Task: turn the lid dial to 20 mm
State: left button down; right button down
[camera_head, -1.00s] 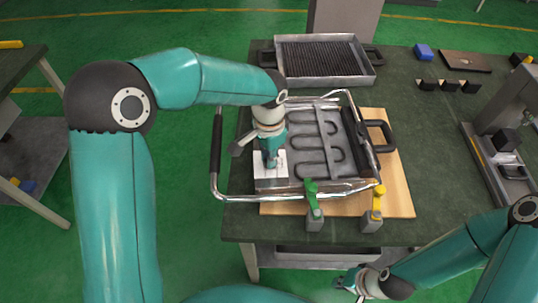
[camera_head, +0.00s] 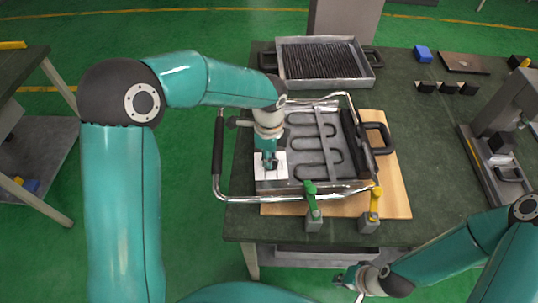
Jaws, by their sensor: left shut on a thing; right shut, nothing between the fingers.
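The heating element unit (camera_head: 315,145) lies on a wooden board on the table, with its dark looped element and chrome frame showing. A white plate (camera_head: 283,160) sits at its left front corner. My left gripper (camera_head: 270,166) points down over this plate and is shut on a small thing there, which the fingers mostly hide. I take it to be the lid dial, but its markings and setting cannot be read. My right gripper (camera_head: 340,280) is shut and empty, low in front of the table.
A green-handled clamp (camera_head: 312,205) and a yellow-handled clamp (camera_head: 375,205) stand at the board's front edge. A grey ribbed tray (camera_head: 322,62) is behind. A machine stands far right.

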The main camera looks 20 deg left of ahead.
pick_arm(q)
jog(key=m, duration=0.2)
jog(key=m+p, duration=0.1)
jog(key=m, duration=0.1)
jog(key=shift+w+r, duration=0.15)
jog(key=shift+w, duration=0.05)
jog(key=shift+m+p, duration=0.6)
jog(key=shift+m, duration=1.1)
jog(key=c, duration=1.2)
grip_release()
jog(key=shift+o, duration=0.2)
notch_tip(320, 180, up, 12)
